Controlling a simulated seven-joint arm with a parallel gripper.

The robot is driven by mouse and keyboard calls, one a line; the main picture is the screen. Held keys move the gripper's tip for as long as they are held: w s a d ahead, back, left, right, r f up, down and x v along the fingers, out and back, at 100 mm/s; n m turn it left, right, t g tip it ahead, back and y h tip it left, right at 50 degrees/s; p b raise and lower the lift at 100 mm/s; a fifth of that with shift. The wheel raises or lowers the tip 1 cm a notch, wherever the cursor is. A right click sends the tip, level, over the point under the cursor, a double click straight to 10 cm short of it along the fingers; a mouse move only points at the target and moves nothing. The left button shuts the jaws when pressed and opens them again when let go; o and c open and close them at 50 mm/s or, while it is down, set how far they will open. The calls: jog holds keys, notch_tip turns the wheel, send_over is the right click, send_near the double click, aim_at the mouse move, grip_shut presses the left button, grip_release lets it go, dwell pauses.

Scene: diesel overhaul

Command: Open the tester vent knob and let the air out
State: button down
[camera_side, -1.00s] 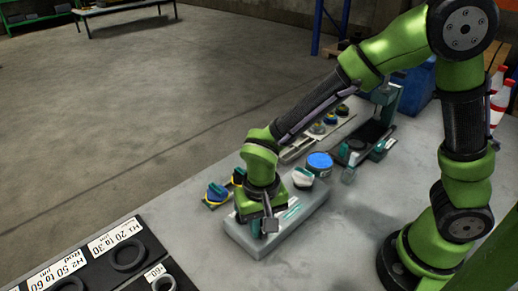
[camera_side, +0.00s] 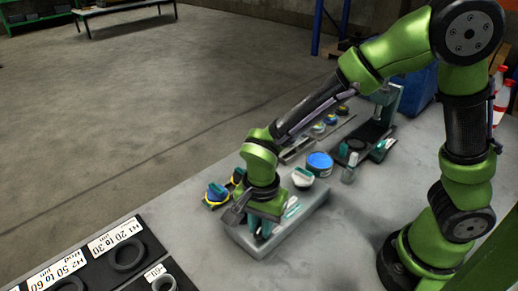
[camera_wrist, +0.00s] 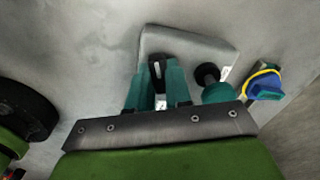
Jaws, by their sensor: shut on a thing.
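The tester's pale grey base (camera_side: 238,238) lies on the bench under my gripper (camera_side: 262,232). It also shows in the wrist view (camera_wrist: 195,42). There, a black knob with a white mark (camera_wrist: 157,70), which I take as the vent knob, is between my gripper's teal fingers (camera_wrist: 158,86). The fingers are shut on it from both sides. In the side view my wrist and fingers hide the knob. A second black knob on a teal body (camera_wrist: 208,74) stands right of the fingers. Whether air is escaping cannot be seen.
A blue and yellow part (camera_side: 217,193) sits just left of the base. A white and teal round part (camera_side: 303,178) and a blue-topped can (camera_side: 320,163) stand behind it. A dark tray with rings (camera_side: 125,255) is at front left. Bare bench lies to the right.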

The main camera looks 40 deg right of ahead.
jog(key=shift+m, duration=0.4)
jog(key=m, duration=0.3)
jog(key=c, duration=1)
grip_release()
jog(key=shift+c, duration=0.2)
jog(key=shift+r, duration=2.75)
